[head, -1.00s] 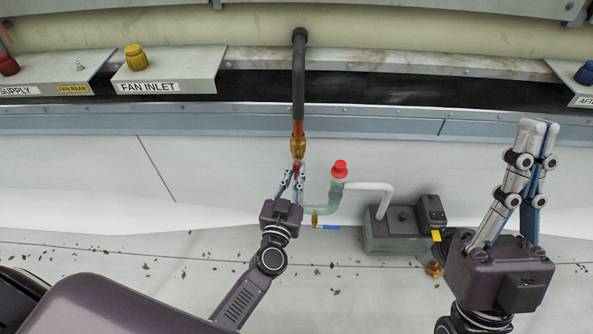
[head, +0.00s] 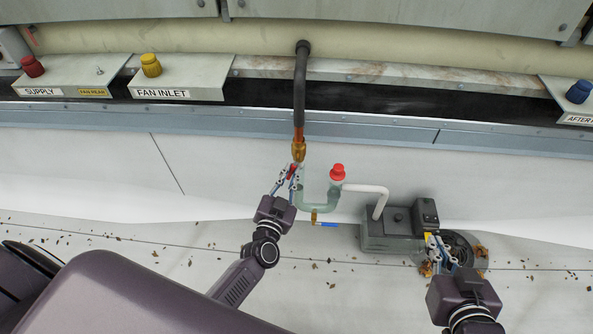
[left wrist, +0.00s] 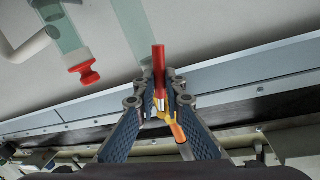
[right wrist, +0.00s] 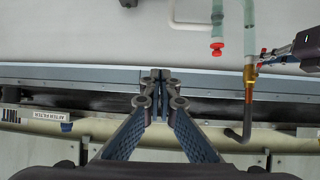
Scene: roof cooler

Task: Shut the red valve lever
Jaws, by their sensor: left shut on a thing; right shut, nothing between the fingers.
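The brass valve (head: 299,151) sits at the lower end of the dark and copper pipe. Its red lever (head: 292,171) points down and slightly left from the valve. My left gripper (head: 288,177) is shut on the lever. In the left wrist view, the red lever (left wrist: 159,70) stands between the closed fingertips, with brass and copper just below it. My right gripper (head: 437,246) is shut and empty, low at the right by the grey box. In the right wrist view its fingertips (right wrist: 157,76) touch each other.
A clear trap with a red cap (head: 338,172) stands just right of the valve. A white pipe (head: 380,197) runs to the grey pump box (head: 388,239). A round drain (head: 462,250) and scattered leaves lie beside it. A blue-handled tap (head: 325,224) is below the trap.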

